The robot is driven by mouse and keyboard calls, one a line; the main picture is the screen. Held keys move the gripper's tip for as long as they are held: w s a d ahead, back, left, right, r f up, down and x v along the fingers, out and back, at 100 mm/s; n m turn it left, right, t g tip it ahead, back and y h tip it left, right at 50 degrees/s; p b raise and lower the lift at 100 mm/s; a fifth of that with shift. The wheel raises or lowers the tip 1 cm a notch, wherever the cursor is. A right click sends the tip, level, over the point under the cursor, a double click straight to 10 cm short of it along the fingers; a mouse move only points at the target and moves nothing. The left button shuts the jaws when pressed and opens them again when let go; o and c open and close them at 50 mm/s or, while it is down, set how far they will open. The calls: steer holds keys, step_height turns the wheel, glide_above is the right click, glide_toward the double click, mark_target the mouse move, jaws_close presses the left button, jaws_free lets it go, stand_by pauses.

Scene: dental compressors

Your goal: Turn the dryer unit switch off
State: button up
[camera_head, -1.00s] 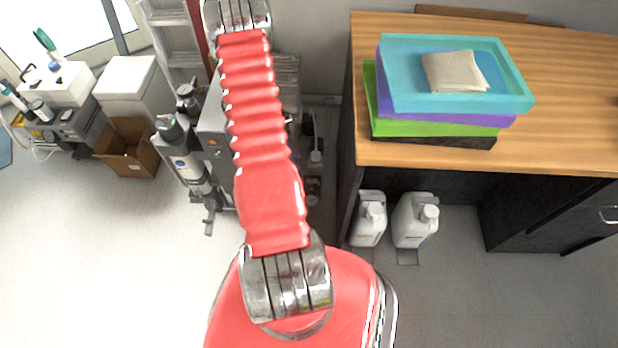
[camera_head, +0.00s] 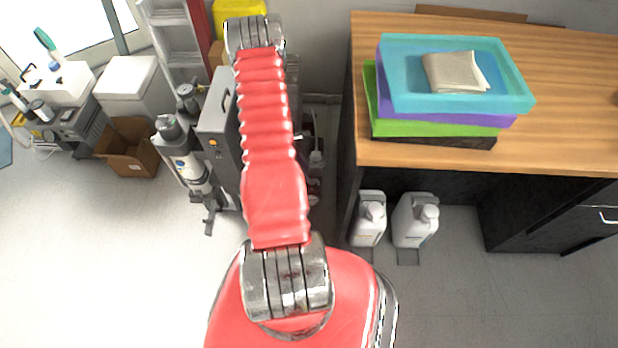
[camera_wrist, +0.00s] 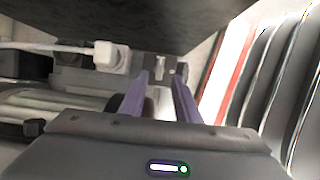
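A grey upright cabinet (camera_head: 222,130), which looks like the dryer unit, stands left of my red arm in the head view. It has a handle on top and a small orange spot (camera_head: 213,142) on its front. I cannot tell whether that spot is the switch. My arm hides the cabinet's right part, and my gripper is out of sight there. In the wrist view my gripper (camera_wrist: 161,78) shows two purple fingers, apart and empty. A dark speckled surface (camera_wrist: 130,18) fills the top of that view. A small metallic fitting (camera_wrist: 166,67) shows beyond the fingertips.
In the wrist view a white plug-like piece (camera_wrist: 112,56) with a cable lies left of the fingers. In the head view, a silver cylinder (camera_head: 190,168) stands beside the cabinet. A wooden desk (camera_head: 570,120) with stacked trays stands right.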

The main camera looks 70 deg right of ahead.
mark_target(311, 179)
steer(key=shift+x, duration=2.7)
steer(key=shift+c, duration=0.2)
